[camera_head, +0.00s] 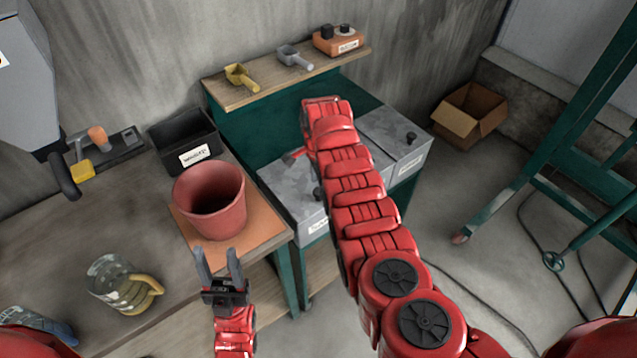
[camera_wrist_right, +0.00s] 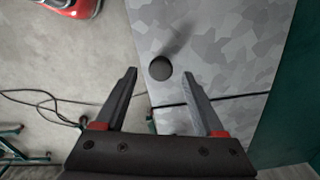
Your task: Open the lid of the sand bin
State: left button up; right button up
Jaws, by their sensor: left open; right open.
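Two grey metal bins stand side by side under the shelf. The left bin's lid (camera_head: 284,190) has a black knob (camera_head: 318,194) and a label that is partly hidden by my right arm. The right bin's lid (camera_head: 385,128) also has a black knob, and its label is too small to read. Both lids look shut. My right gripper (camera_wrist_right: 160,80) is open over a lid, with its black knob (camera_wrist_right: 160,68) appearing between the fingertips; I cannot tell the height gap. My left gripper (camera_head: 220,258) is open and empty before the red-brown pot.
The pot (camera_head: 227,222) stands on an orange board at the table's right edge. A black labelled tray (camera_head: 168,133), a glass jug (camera_head: 115,280) and tools are on the table. Scoops lie on the shelf (camera_head: 262,92). A cardboard box (camera_head: 462,122) and a green frame stand right.

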jog(key=shift+f, duration=1.15)
grip_shut()
dwell(0.7)
